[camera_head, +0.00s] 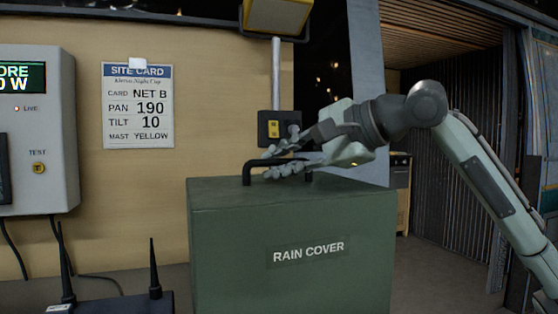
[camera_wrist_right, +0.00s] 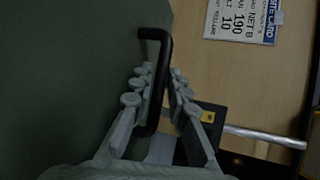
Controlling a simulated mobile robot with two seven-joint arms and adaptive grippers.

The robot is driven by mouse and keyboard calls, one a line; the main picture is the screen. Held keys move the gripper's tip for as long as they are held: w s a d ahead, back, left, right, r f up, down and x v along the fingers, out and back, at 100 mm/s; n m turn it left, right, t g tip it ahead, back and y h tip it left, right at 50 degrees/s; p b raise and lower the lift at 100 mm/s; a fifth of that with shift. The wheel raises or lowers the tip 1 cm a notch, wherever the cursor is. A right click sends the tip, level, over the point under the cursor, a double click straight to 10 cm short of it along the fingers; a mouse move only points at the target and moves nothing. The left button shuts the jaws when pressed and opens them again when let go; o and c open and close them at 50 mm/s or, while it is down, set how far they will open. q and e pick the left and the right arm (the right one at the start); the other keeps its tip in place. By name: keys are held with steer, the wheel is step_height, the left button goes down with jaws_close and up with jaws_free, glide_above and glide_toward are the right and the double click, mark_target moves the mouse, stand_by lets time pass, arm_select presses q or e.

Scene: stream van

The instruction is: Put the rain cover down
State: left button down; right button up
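The rain cover (camera_head: 290,252) is a large dark green box with a white "RAIN COVER" label and a black bar handle on top. It stands upright in the middle of the head view, and its underside is out of frame. My right gripper (camera_head: 272,164) comes in from the right and is closed around the handle. In the right wrist view the handle (camera_wrist_right: 155,36) runs between the two ribbed fingers (camera_wrist_right: 160,72), with the green box (camera_wrist_right: 60,80) filling the left side. My left gripper is not in view.
A grey control box (camera_head: 38,130) and a site card (camera_head: 138,105) are on the wall behind. A black device with antennas (camera_head: 125,303) is at lower left, close to the rain cover. A doorway with dark floor (camera_head: 440,270) is on the right.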

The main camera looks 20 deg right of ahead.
steer(key=shift+o, duration=1)
steer(key=shift+r, duration=0.1)
steer(key=shift+r, duration=0.3)
steer(key=v, duration=1)
steer(key=shift+s+d+r, duration=0.2)
steer(key=shift+s+r, duration=0.05)
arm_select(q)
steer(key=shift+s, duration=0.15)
arm_select(e)
steer(key=shift+s+d+r, duration=0.2)
steer(key=shift+s+d, duration=0.1)
steer(key=shift+s, duration=0.2)
